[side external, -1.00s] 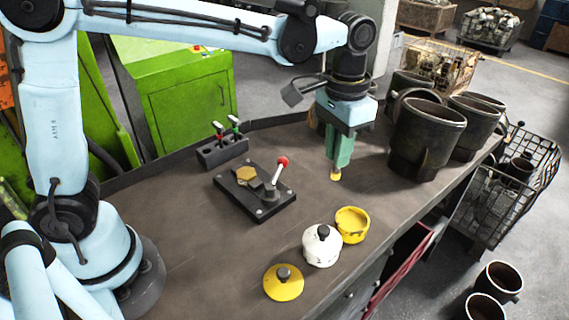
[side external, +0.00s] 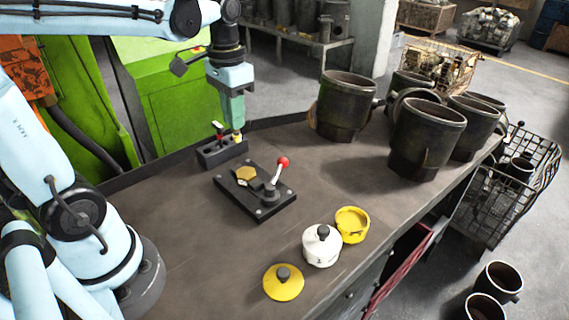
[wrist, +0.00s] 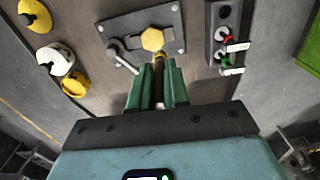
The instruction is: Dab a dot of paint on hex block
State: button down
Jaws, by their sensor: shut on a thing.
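The yellow hex block (side external: 246,174) sits on a dark fixture plate (side external: 272,212) with a red-knobbed lever (side external: 281,165). It also shows in the wrist view (wrist: 153,39), just beyond my fingertips. My gripper (side external: 233,118) is shut on a slender brown-handled paint tool (wrist: 158,84), which points down. Its small yellow tip (side external: 237,138) shows below the fingers in the side view. My gripper is above the bench, close to the rack in the side view, with the tip apart from the hex block there. The tool's upper part is hidden between the fingers.
A dark rack (side external: 222,152) holds a red-marked and a green-marked tool; both show in the wrist view. A white pot (side external: 321,247), an open yellow pot (side external: 352,224) and a yellow lid (side external: 283,283) stand near the front.

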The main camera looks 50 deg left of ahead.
aim_at(234, 134)
jog(key=shift+a+f, duration=0.15)
jog(key=shift+a, duration=0.05)
jog(key=shift+f, duration=3.1)
jog(key=shift+d+f, duration=0.25)
jog(key=shift+f, duration=0.5)
jog(key=shift+w+d, duration=0.25)
jog(key=shift+d, duration=0.7)
jog(key=shift+w+d, duration=0.2)
jog(key=shift+d, duration=0.7)
jog(key=a, duration=0.2)
jog(key=s+a, duration=0.1)
jog(key=a, duration=0.1)
jog(key=shift+a, duration=0.1)
jog(key=shift+r, duration=4)
jog(key=shift+f, duration=0.2)
